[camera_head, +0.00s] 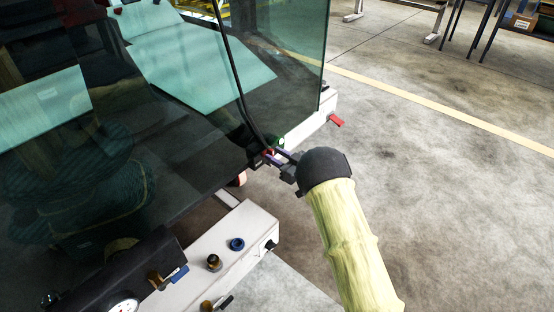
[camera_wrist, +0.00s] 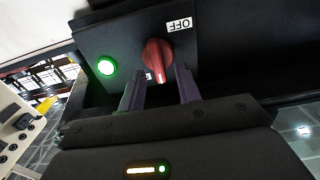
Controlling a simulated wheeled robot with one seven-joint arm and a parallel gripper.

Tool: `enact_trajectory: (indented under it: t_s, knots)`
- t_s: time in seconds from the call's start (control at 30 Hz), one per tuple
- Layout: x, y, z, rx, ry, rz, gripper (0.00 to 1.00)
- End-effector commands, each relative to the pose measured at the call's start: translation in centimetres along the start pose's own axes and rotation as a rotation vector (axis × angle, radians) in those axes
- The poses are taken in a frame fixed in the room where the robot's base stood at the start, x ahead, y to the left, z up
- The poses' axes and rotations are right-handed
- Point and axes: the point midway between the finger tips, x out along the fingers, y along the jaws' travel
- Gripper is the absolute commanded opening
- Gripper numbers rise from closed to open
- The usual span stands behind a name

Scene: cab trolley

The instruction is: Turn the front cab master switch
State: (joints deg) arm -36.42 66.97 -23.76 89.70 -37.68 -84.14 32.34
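The front cab master switch is a red rotary knob (camera_wrist: 156,60) on a dark panel (camera_wrist: 108,38), seen close in the wrist view. A white OFF label (camera_wrist: 180,24) shows upside down above and right of it. A second label below the knob is partly hidden. My gripper (camera_wrist: 162,88) is open, with one finger on each side of the knob's lower end. I cannot tell whether either finger touches it.
A green lamp (camera_wrist: 106,67) glows on the panel left of the knob. Dark cab glass (camera_head: 200,65) stands behind my gripper. A white ledge (camera_head: 225,250) with small knobs lies at lower left. Floor at right is clear.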

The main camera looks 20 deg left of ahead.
Motion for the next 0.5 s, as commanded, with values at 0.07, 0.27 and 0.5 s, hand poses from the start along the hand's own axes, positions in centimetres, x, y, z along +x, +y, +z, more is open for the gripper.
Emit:
enact_trajectory:
  t_s: [0.07, 0.27, 0.5]
  knots:
    - [0.33, -0.02, 0.04, 0.0, 0.0, 0.0, 0.34]
    - [0.37, 0.01, -0.04, 0.001, 0.0, 0.001, 0.34]
    - [0.34, 0.02, -0.03, 0.001, 0.0, 0.001, 0.0]
